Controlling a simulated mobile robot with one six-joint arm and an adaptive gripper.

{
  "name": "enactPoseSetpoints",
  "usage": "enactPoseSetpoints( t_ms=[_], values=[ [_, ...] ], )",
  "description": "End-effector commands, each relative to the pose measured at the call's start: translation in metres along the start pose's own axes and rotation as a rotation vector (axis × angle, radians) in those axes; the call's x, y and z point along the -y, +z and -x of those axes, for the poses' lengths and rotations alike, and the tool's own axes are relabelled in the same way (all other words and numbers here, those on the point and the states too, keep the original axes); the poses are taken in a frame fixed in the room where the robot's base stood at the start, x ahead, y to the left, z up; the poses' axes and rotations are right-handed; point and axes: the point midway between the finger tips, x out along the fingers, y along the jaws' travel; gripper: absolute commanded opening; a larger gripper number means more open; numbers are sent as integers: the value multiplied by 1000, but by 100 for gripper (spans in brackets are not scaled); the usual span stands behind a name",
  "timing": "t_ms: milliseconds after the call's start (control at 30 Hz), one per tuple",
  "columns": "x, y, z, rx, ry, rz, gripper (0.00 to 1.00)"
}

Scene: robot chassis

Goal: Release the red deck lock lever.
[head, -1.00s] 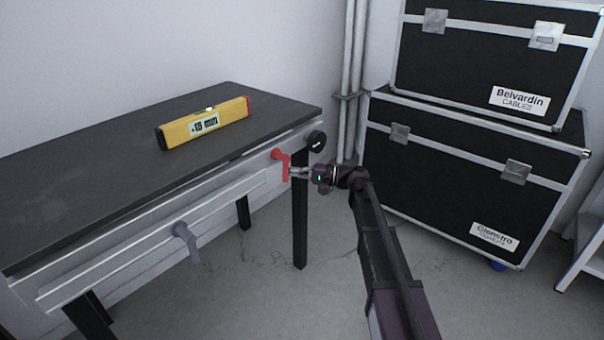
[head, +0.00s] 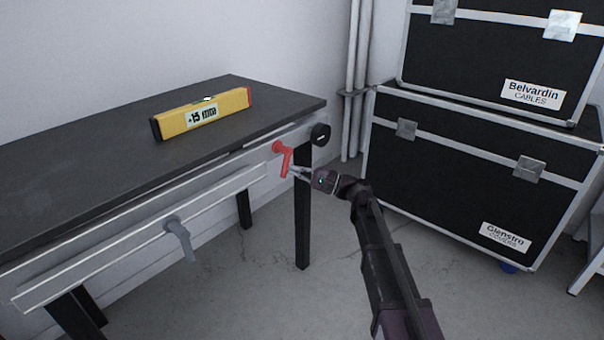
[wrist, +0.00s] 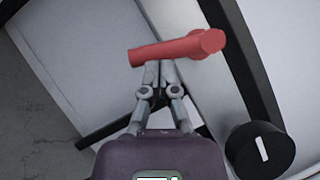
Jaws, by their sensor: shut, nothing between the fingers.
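The red lever (head: 285,160) is on the front rail of the dark-topped bench, near its right end. Its handle hangs down from a round pivot, with the lower end leaning slightly left. My gripper (head: 293,172) is at the right side of the handle's lower part, with its fingers pointing left. In the wrist view, the red lever (wrist: 180,47) lies across the picture just beyond my fingertips (wrist: 158,68). The fingers are shut with nothing between them. The tips are at or against the handle; I cannot tell whether they touch.
A black knob (head: 320,134) with a white mark sits right of the lever, also in the wrist view (wrist: 260,150). A grey lever (head: 178,238) is on the rail's left part. A yellow level (head: 205,114) lies on the bench top (head: 90,150). Black cases (head: 450,185) stand right.

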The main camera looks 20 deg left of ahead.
Motion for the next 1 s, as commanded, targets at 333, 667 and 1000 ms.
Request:
enactPoseSetpoints(
  t_ms=[333, 667, 1000],
  values=[
    [-15, 15, -16, 11, -137, -218, 0],
    [-13, 30, -27, 12, -178, -283, 0],
    [-10, 45, -37, 12, -262, -411, 0]
  ],
)
